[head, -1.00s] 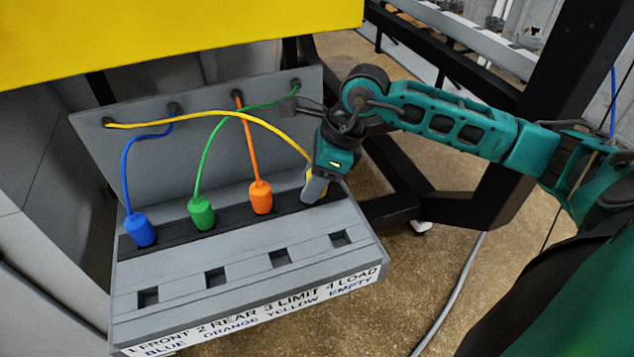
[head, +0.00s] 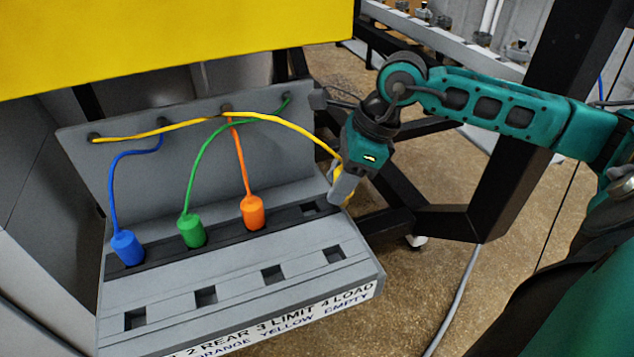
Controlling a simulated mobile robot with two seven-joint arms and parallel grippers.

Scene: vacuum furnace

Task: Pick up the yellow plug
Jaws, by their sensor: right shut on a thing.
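The yellow plug (head: 349,200) is mostly hidden behind the fingers of my right gripper (head: 343,188); only slivers of yellow show. My right gripper is shut on it, beyond the right end of the grey panel's rear row. The plug is out of its socket, and the rear right socket (head: 311,208) is bare. The yellow cable (head: 262,116) runs from the plug to the upper left of the back plate. My left gripper is not in view.
Blue (head: 127,247), green (head: 191,231) and orange (head: 252,212) plugs stand in the rear row. Several empty square sockets line the front row of the grey panel (head: 225,318). Black frame beams (head: 445,222) stand to the right. A yellow housing (head: 170,40) overhangs the panel.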

